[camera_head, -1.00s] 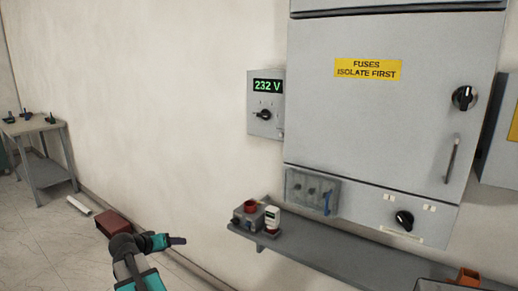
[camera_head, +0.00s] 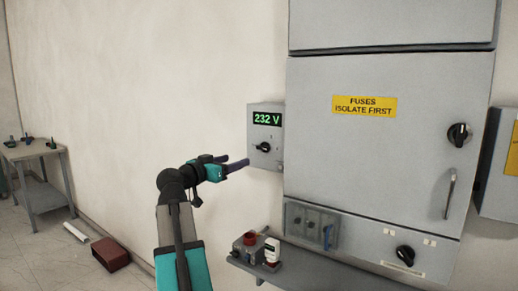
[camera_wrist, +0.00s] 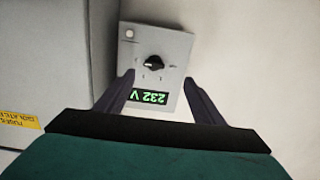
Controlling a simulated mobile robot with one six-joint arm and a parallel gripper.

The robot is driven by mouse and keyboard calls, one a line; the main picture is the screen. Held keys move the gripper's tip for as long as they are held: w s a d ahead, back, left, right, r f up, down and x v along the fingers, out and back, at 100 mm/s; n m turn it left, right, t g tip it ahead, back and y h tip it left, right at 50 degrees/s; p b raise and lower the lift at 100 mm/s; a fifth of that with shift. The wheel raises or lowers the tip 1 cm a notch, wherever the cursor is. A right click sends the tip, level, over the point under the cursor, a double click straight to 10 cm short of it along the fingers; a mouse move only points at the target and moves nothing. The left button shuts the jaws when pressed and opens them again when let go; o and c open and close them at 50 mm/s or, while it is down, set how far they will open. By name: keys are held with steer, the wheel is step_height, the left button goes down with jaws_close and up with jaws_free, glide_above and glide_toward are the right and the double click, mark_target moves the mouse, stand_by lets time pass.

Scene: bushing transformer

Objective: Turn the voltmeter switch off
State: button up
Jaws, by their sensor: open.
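The voltmeter (camera_head: 265,119) is a small grey wall box with a green display reading 232 V. Its black rotary switch (camera_head: 263,147) sits below the display. In the wrist view the voltmeter (camera_wrist: 174,48) appears upside down, with the switch (camera_wrist: 153,63) above the display. My gripper (camera_head: 246,163) is open and empty, to the lower left of the voltmeter in the head view. In the wrist view the fingers of my gripper (camera_wrist: 158,85) stand apart, on either side of the display. The switch is in plain view between and beyond them, apparently untouched.
A large grey cabinet (camera_head: 390,150) with a yellow fuse label stands right of the voltmeter. Below is a grey shelf (camera_head: 300,280) with a small device and a red-topped item. A side table (camera_head: 40,152) stands far left. The wall left of the voltmeter is bare.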

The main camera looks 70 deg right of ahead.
mark_target(262, 148)
steer(key=shift+s+r, duration=0.6)
steer(key=shift+r, duration=0.25)
steer(key=shift+d, duration=0.15)
steer(key=p+x, duration=0.4)
steer(key=x, duration=0.9)
steer(key=shift+s+d+r, duration=0.15)
steer(key=shift+d, duration=0.1)
steer(key=shift+c, duration=0.3)
steer(key=c, duration=1)
